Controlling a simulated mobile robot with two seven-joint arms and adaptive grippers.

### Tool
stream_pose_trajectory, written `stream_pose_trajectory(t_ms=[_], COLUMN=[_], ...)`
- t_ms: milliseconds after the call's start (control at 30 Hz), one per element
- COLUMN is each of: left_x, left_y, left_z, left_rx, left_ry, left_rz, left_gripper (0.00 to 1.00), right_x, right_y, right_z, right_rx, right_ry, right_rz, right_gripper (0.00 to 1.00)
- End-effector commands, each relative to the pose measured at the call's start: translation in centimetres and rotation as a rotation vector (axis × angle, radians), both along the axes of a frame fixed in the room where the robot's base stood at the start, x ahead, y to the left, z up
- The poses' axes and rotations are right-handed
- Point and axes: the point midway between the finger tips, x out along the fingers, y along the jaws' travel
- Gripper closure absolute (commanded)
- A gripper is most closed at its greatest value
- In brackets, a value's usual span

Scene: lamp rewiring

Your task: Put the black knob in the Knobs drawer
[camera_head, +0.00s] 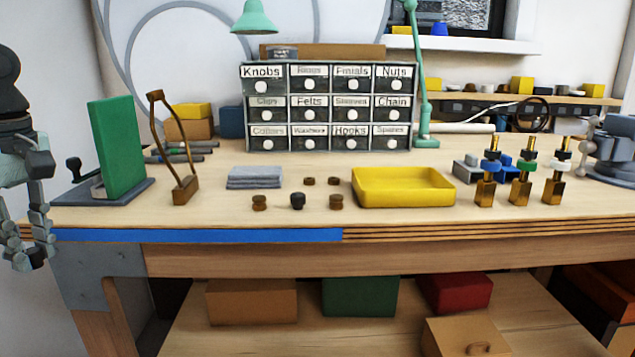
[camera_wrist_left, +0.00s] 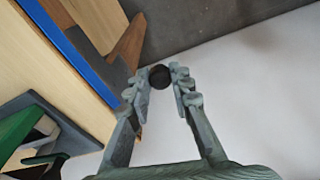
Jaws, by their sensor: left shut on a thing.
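A black knob (camera_head: 297,201) stands on the bench between brown knobs, near the front edge. The Knobs drawer (camera_head: 262,82) is the top left one of the small drawer cabinet at the back, and it looks closed. My left gripper (camera_head: 32,262) hangs at the far left, off the bench's left end and far from the cabinet. In the left wrist view, its fingertips (camera_wrist_left: 159,84) are shut on a dark round piece (camera_wrist_left: 159,76), whose exact kind I cannot tell. My right gripper is not in view.
A green upright panel (camera_head: 116,148) on a dark base and a brown bent frame (camera_head: 180,150) stand at the bench's left. A grey cloth stack (camera_head: 254,178), yellow tray (camera_head: 403,187) and brass fittings (camera_head: 521,190) stand farther right. A green lamp (camera_head: 254,18) overhangs the cabinet.

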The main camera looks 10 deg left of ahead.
Motion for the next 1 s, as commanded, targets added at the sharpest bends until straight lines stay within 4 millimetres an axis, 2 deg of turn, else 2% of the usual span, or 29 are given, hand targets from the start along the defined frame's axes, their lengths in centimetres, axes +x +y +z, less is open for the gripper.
stream_pose_trajectory(t_ms=[33, 133, 200, 367, 467, 567, 667, 700, 833, 900, 1000], left_x=[-0.1, 0.0, 0.2, 0.6, 1.2, 2.3, 3.9, 4.6, 6.8, 7.8, 8.8], left_y=[0.0, -0.1, -0.4, -1.1, -2.4, -5.2, -8.9, -10.7, -17.0, -20.2, -24.0], left_z=[-2.0, -5.1, -6.5, -8.6, -10.9, -14.0, -16.5, -17.4, -19.2, -19.6, -19.8], left_rx=[-0.011, -0.011, -0.009, -0.002, -0.003, -0.006, -0.004, -0.004, 0.001, 0.004, 0.005], left_ry=[-0.005, -0.004, -0.005, -0.009, -0.007, -0.009, -0.012, -0.014, -0.013, -0.014, -0.01], left_rz=[-0.05, -0.135, -0.182, -0.265, -0.357, -0.517, -0.707, -0.792, -1.084, -1.231, -1.405], left_gripper=[0.94, 0.94, 0.94, 0.94, 0.94, 0.94, 0.94, 0.94, 0.94, 0.94, 0.94], right_x=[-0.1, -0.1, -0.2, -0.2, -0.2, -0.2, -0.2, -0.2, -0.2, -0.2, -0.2], right_y=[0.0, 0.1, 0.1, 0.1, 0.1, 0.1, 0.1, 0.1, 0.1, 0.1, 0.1], right_z=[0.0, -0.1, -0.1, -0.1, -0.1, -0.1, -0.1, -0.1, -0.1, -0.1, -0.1], right_rx=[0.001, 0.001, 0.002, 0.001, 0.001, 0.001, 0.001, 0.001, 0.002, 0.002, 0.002], right_ry=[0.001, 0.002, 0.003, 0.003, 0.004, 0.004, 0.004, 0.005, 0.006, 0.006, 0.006], right_rz=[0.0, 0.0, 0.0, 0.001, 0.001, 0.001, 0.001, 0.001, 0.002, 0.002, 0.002], right_gripper=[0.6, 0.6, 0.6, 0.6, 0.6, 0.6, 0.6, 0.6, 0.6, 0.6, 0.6])
